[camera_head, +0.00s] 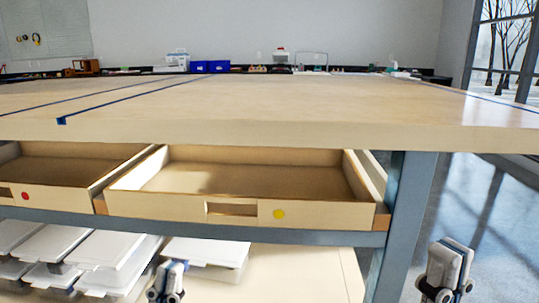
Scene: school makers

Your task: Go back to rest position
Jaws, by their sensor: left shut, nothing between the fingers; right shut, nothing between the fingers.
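My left gripper (167,279) shows at the bottom edge, left of the middle, in front of the lower shelf. Its fingers are together and hold nothing. My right gripper (450,262) shows at the bottom right, over the floor and to the right of the table leg. Its fingers are also together and empty. Both grippers point upward in the picture and appear apart from the furniture. Most of both arms is out of view.
A wooden table (300,110) spans the view. Below it, a drawer with a yellow dot (165,204) is open and looks empty; a drawer with a red dot (60,197) is also open. A metal leg (405,205) stands right; floor (490,215) beyond is clear.

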